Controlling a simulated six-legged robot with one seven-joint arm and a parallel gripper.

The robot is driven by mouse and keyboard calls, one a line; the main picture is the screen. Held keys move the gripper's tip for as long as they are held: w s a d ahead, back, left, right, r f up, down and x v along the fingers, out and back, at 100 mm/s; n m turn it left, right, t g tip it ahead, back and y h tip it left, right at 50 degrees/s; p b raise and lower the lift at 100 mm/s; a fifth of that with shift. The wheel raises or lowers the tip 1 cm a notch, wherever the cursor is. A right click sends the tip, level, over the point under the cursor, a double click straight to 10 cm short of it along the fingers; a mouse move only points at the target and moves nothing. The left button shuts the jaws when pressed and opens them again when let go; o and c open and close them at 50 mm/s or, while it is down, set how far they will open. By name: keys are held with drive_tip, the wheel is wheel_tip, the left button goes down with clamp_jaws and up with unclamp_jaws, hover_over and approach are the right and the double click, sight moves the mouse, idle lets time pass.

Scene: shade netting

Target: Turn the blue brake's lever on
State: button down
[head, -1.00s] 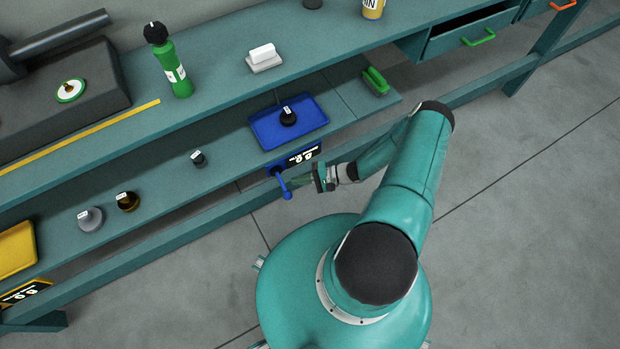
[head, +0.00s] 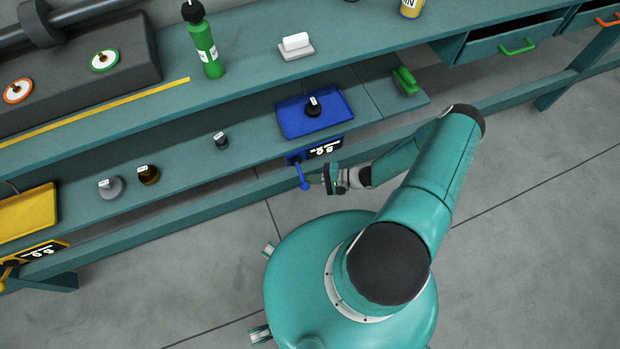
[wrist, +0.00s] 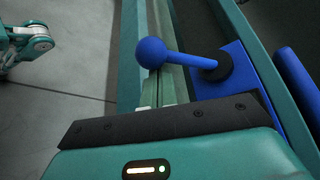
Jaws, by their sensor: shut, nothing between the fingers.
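The blue brake has a blue plate (head: 315,150) with a black label on the shelf's front edge. Its blue lever (head: 302,176) hangs down and slightly right from its pivot, ending in a ball. In the wrist view the lever (wrist: 185,59) runs left from a black pivot to its ball knob (wrist: 150,52). My gripper (head: 315,179) is just right of the lever, pointing left at it. In the wrist view the fingers (wrist: 174,85) are shut and empty, and the lever crosses in front of their far part. I cannot tell whether they touch it.
A blue tray (head: 288,122) with a black knob sits on the shelf above the brake. A yellow plate with a lever (head: 35,252) is at far left. Small knobs (head: 148,175) stand along the shelf. The bench rail (head: 225,198) runs behind the lever. Floor in front is clear.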

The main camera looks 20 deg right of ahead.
drive_tip(key=shift+s+r+m+g, duration=0.3)
drive_tip(key=shift+r+m+g, duration=0.1)
drive_tip(key=shift+m, duration=0.1)
wheel_tip(320, 180, up, 7)
drive_tip(key=m+g+h, duration=0.1)
drive_tip(key=m+g, duration=0.3)
drive_tip(key=m, duration=0.1)
hover_over(303, 181)
drive_tip(key=d, duration=0.3)
drive_tip(key=shift+s+a, duration=0.15)
drive_tip(key=shift+s, duration=0.25)
drive_tip(key=shift+f, duration=0.1)
idle(0.4)
drive_tip(key=f, duration=0.4)
drive_tip(key=shift+w+d, duration=0.1)
drive_tip(key=shift+d, duration=0.2)
drive_tip(key=w+v, duration=0.1)
drive_tip(key=v, duration=0.9)
drive_tip(key=shift+r, duration=0.35)
